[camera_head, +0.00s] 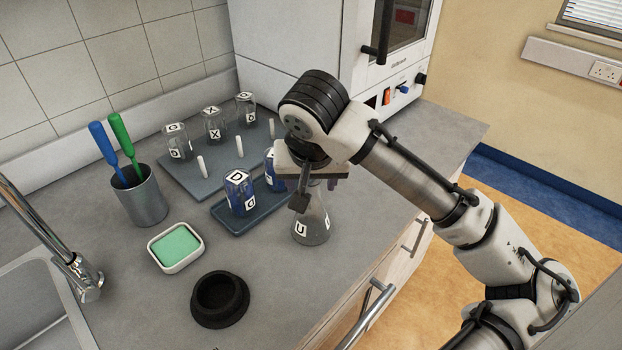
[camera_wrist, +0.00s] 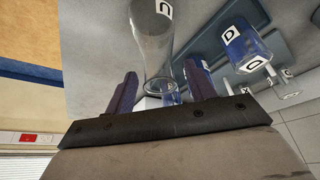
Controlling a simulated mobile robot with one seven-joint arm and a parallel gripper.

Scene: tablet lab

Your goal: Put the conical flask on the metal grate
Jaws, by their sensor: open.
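The conical flask (camera_head: 313,226) is clear glass with a U label and stands upright on the grey counter near its front edge. My gripper (camera_head: 315,192) is above it, pointing down, with its open fingers around the flask's upper part. In the wrist view the flask (camera_wrist: 152,50) runs down between the two dark fingers of my gripper (camera_wrist: 161,88). Its neck is partly hidden by the gripper, and I cannot tell whether the fingers touch it. No metal grate can be made out in either view.
Blue-filled D bottles (camera_head: 240,190) stand in a tray (camera_head: 232,222) close left of the flask. Behind is a pegged rack (camera_head: 192,186) with clear bottles. A black ring (camera_head: 220,298), sponge dish (camera_head: 177,246) and tool cup (camera_head: 142,198) are left. A white cabinet (camera_head: 290,40) stands behind.

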